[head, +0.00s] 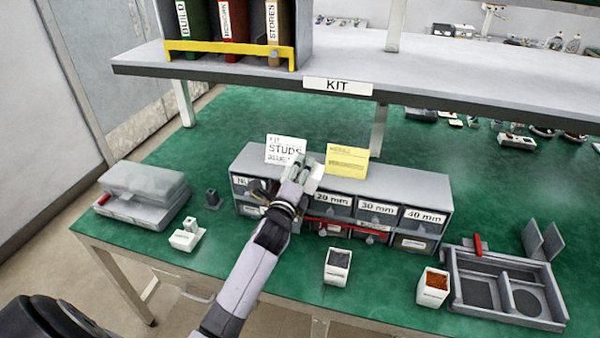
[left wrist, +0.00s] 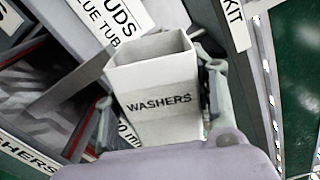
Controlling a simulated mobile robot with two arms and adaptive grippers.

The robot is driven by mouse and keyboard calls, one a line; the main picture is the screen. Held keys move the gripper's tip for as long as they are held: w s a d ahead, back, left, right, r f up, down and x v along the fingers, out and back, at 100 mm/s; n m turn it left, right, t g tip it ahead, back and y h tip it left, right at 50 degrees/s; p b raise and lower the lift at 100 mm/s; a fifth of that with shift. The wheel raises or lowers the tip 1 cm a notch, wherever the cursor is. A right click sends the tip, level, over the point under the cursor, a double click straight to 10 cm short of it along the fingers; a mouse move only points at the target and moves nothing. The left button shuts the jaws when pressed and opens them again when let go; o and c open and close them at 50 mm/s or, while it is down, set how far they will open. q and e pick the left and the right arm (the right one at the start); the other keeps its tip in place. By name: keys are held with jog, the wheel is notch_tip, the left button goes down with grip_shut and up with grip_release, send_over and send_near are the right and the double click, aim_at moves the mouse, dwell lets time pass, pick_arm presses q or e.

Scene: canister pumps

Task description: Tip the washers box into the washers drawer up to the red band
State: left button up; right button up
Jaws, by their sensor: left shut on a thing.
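My left gripper (head: 304,178) is above the front left part of the grey drawer cabinet (head: 425,182). It is shut on the white, open-topped washers box (left wrist: 160,100), which also shows as a small white shape in the head view (head: 316,177). The box's label reads WASHERS; its contents cannot be made out. In the left wrist view, a label ending in "SHERS" (left wrist: 28,150) sits at lower left, beside a dark opening with red and grey inside (left wrist: 45,85). My gripper and arm hide part of the cabinet front in the head view. My right gripper is not in view.
Small white bins stand in front of the cabinet, one with dark contents (head: 338,266) and one with orange contents (head: 433,287). A grey tray (head: 463,300) is at right, a lidded case (head: 140,212) at left. The KIT shelf (head: 240,72) overhangs behind. A red bar (head: 345,225) crosses the cabinet's front.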

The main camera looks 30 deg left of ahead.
aim_at(294, 160)
pick_arm(q)
jog(key=shift+a+r+n+p, duration=0.15)
jog(key=shift+r+n+p, duration=0.25)
jog(key=shift+n, duration=0.3)
jog(key=shift+a+r+n+p, duration=0.15)
jog(key=shift+n+p, duration=0.3)
jog(key=shift+n, duration=0.25)
dwell(1.9)
